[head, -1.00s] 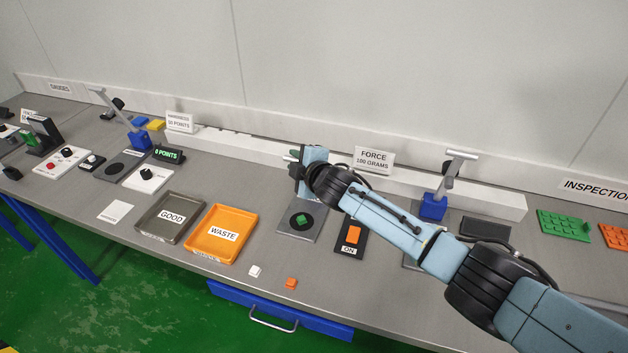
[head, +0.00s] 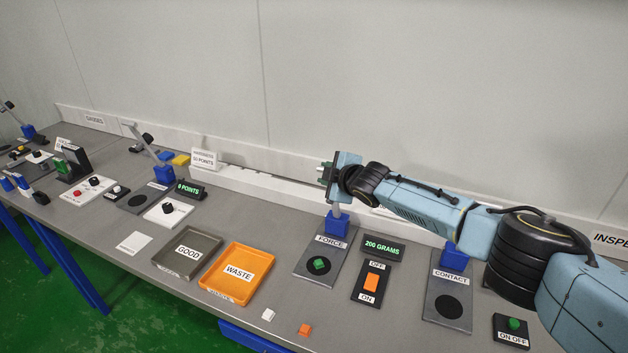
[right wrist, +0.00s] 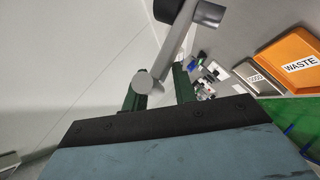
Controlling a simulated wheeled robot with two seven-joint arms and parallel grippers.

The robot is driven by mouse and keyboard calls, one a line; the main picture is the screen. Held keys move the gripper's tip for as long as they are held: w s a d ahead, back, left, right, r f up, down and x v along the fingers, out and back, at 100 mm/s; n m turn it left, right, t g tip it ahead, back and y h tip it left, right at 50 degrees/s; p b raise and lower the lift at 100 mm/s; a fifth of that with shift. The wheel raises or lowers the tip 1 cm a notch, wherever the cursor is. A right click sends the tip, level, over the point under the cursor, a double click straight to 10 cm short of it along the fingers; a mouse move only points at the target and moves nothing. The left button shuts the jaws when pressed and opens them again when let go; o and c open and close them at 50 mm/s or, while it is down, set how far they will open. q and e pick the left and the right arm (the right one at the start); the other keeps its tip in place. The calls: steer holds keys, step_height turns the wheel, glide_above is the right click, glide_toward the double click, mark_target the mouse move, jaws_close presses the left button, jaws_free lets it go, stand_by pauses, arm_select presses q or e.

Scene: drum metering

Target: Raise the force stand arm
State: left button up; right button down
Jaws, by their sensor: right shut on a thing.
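The force stand has a grey plate marked FORCE (head: 308,276) and a blue block (head: 336,228) at its back. Its grey arm rises from the block and is mostly hidden behind my gripper in the head view. My right gripper (head: 326,173) is above the block, at the arm's upper end. In the right wrist view the grey stand arm (right wrist: 174,52) and its round end piece lie between my green fingers, which are shut on it. A green piece (head: 319,264) sits on the plate's black disc, clear below the gripper. My left gripper is out of view.
A display (head: 381,247) reads 200 GRAMS, behind an orange switch (head: 372,283). The contact stand (head: 446,322) is to the right. Orange WASTE (head: 222,290) and grey GOOD (head: 171,268) trays are left. A white (head: 268,314) and an orange piece (head: 304,329) lie in front.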

steer(key=shift+w+d, duration=0.35)
steer(key=shift+d, duration=0.25)
steer(key=shift+f, duration=0.15)
steer(key=c, duration=1.4)
jaws_free()
steer(key=shift+s+a, duration=0.1)
steer(key=shift+s+d+r+p, duration=0.2)
steer(key=shift+s+p, duration=0.2)
steer(key=shift+s, duration=0.1)
steer(key=v, duration=1.2)
steer(key=shift+d+r, duration=0.1)
steer(key=shift+r, duration=0.05)
steer(key=shift+w, duration=0.1)
